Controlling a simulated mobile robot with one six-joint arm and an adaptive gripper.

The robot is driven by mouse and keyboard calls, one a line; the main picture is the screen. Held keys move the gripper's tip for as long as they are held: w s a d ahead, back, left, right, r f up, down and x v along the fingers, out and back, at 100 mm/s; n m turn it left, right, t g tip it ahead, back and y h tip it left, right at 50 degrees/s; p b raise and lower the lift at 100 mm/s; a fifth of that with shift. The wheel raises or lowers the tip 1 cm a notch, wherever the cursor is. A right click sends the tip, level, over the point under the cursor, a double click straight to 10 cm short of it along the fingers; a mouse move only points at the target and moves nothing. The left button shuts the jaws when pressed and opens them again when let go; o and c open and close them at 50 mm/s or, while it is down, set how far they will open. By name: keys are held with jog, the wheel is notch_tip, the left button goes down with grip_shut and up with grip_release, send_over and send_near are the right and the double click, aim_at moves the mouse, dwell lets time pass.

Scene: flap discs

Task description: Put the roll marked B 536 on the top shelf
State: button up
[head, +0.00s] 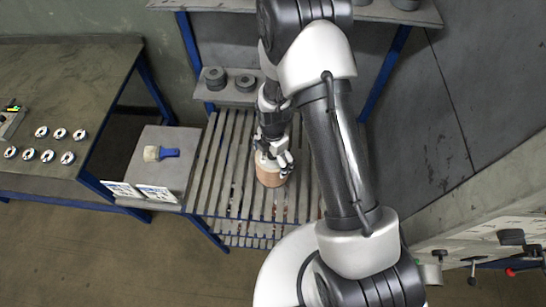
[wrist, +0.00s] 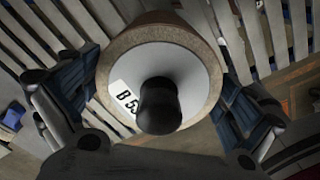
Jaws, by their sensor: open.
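The roll (head: 270,178) is a tan cylinder standing on the slatted rack. In the wrist view the roll (wrist: 195,55) shows a pale end face with a dark round knob or core at its centre. A white label (wrist: 124,100) on that face reads "B 53", with the rest hidden behind the dark core. My gripper (head: 273,160) is directly over the roll. In the wrist view its open fingers (wrist: 160,95) stand on both sides of the roll; contact cannot be told. The top shelf (head: 222,8) is at the upper edge of the head view, partly hidden by my arm.
Dark discs (head: 215,78) sit on a lower grey shelf behind the slats. The bench (head: 75,90) at left carries several small rings. A panel with knobs (head: 480,235) stands at right.

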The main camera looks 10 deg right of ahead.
notch_tip(320, 180, up, 12)
jog(key=shift+f+b, duration=0.2)
jog(key=shift+b, duration=0.35)
jog(key=s+d+r+m+t, duration=0.1)
jog(key=s+r+m+t, duration=0.1)
jog(key=s+r+m, duration=0.7)
jog(key=s+d+r+m+t, duration=0.15)
jog(key=r+m, duration=0.45)
jog(key=r, duration=0.7)
jog(key=s+d+r+m+t, duration=0.1)
jog(key=s+r+m, duration=0.2)
jog(key=s+m, duration=0.5)
jog(key=shift+s+r, duration=0.25)
jog(key=shift+s, duration=0.6)
jog(key=shift+f, duration=0.1)
notch_tip(320, 180, down, 24)
jog(key=b, duration=2.4)
jog(key=shift+f+b, duration=0.25)
jog(key=shift+b, duration=0.1)
